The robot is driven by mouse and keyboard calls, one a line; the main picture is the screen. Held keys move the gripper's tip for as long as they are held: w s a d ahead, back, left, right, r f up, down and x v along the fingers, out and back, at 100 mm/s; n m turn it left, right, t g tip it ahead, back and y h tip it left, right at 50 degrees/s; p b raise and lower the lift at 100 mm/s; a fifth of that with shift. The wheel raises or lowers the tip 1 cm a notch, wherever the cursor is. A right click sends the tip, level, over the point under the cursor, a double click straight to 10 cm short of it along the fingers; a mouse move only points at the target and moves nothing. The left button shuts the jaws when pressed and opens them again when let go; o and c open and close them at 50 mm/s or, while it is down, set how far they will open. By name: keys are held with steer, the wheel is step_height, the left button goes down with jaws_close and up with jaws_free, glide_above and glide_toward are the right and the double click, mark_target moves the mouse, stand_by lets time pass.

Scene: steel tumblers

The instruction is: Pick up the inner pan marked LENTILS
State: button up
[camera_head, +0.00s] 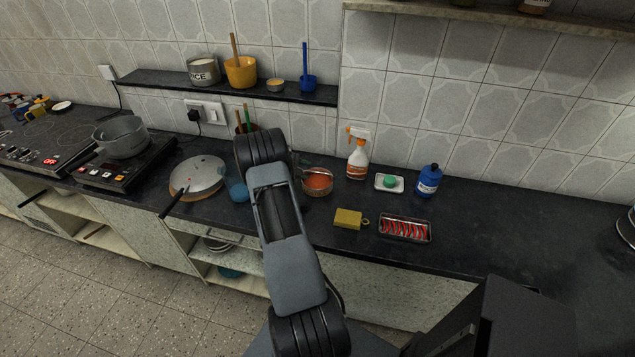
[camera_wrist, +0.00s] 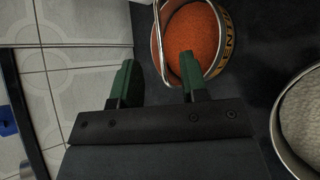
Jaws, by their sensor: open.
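The steel pan with orange contents stands on the dark counter in the head view (camera_head: 318,182), just right of my arm. In the wrist view the same pan (camera_wrist: 197,35) shows at the top, with a partly readable label, "LENT", on its side. A thin metal bar, seemingly its handle, runs along its left side. My gripper (camera_wrist: 157,58) is open and empty. In the picture its right finger overlaps the pan's near rim and its left finger lies outside the pan; I cannot tell whether they touch it.
A second round steel vessel (camera_wrist: 282,125) with pale contents is cut off at the wrist view's right edge. A lid (camera_head: 198,172) lies left.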

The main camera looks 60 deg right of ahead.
mark_target(316, 172)
steer(key=shift+p+x, duration=1.15)
steer(key=shift+x, duration=2.1)
steer(key=shift+w+f, duration=0.1)
steer(key=shift+c, duration=0.4)
jaws_close()
